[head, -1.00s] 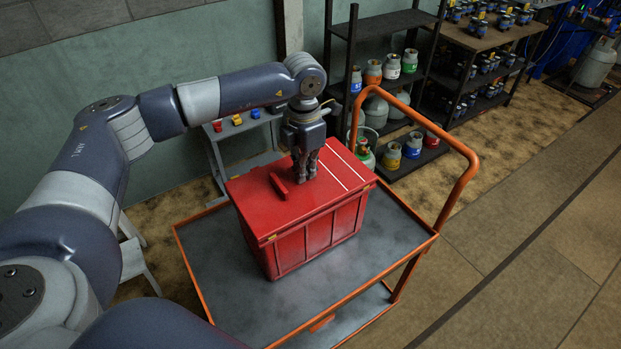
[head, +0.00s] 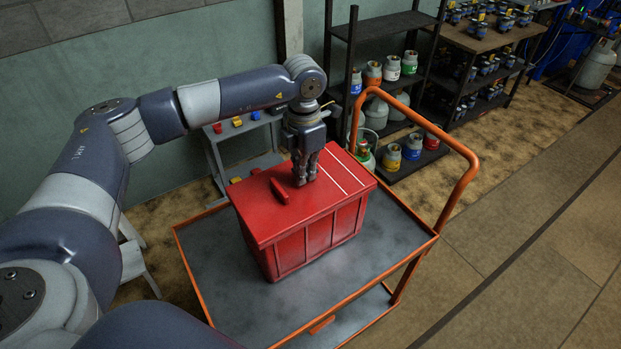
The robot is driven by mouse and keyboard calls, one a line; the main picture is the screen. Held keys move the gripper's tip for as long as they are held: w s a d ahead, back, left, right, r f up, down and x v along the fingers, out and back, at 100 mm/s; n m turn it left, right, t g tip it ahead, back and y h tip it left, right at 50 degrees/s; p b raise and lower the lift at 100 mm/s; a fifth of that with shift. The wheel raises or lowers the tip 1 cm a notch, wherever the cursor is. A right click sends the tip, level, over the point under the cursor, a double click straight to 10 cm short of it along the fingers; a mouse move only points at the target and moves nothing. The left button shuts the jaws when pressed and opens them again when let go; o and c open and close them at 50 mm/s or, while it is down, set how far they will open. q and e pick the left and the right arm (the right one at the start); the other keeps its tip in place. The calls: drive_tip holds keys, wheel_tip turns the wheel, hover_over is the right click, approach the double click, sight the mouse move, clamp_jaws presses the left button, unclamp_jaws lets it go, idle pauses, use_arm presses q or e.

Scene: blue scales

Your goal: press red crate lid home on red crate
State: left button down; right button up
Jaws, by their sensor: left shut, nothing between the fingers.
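The red crate (head: 318,237) stands on the grey deck of an orange-framed cart. The red crate lid (head: 265,222) lies over the crate's top, with a raised red handle bar (head: 280,191) and two pale stripes on its right part. The lid looks level, with its front edge close along the crate's rim. My left gripper (head: 301,181) is shut and empty, pointing down with its fingertips at the lid's top, just right of the handle. The far side of the lid is partly hidden behind the gripper. My right gripper is not in view.
The cart (head: 215,285) has free deck around the crate and an orange push handle (head: 468,165) at right. Behind stand a black shelf (head: 385,28) with gas cylinders and a small grey rack (head: 222,150) with coloured items. Open floor lies to the right.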

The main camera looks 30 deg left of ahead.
use_arm(q)
drive_tip(key=shift+r, duration=0.1)
wheel_tip(320, 180, up, 9)
drive_tip(key=p, duration=0.5)
idle(0.5)
idle(0.4)
